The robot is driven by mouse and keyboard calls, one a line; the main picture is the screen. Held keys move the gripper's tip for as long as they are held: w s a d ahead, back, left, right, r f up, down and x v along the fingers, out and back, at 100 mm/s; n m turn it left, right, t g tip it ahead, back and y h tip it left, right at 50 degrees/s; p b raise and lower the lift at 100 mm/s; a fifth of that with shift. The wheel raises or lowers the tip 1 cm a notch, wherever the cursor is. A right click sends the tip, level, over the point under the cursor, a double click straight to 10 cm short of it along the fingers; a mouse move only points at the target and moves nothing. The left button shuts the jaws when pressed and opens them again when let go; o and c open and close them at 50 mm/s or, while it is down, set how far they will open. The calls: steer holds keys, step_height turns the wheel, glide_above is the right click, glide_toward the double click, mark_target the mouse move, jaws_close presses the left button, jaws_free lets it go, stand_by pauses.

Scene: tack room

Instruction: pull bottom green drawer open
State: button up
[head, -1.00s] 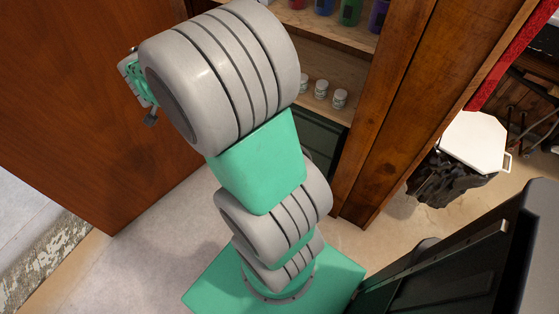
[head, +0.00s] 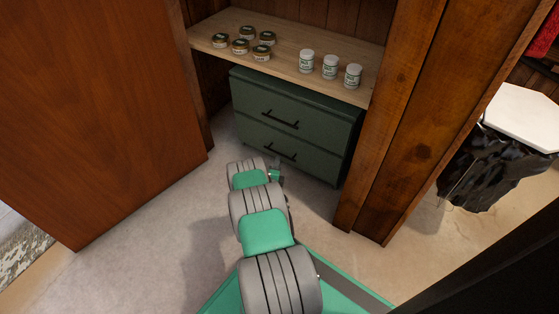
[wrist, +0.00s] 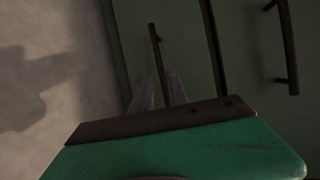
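The dark green cabinet (head: 335,133) stands under the wooden shelf and has two drawers. The bottom drawer (head: 312,163) looks closed, with a dark bar handle (head: 281,151). In the wrist view this bottom handle (wrist: 154,42) runs down towards my gripper (wrist: 160,90). Its two pale fingers are apart, one on each side of the handle's near end. I cannot tell whether they touch it. The top drawer's handle (wrist: 287,45) is at the right of the wrist view. In the head view my gripper is mostly hidden by my arm, low in front of the bottom drawer.
A brown wooden door (head: 95,100) stands open at left. A wooden post (head: 390,130) is close to the cabinet's right side. Jars (head: 241,47) and white bottles (head: 330,67) stand on the shelf (head: 290,40). The pale floor (head: 150,225) at left is clear.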

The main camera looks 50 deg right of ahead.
mark_target(279, 154)
steer(key=b+x, duration=0.3)
steer(key=x, duration=0.3)
steer(key=shift+w+d+f, duration=0.15)
steer(key=shift+d, duration=0.15)
steer(key=shift+w+d, duration=0.1)
jaws_close()
stand_by(0.9)
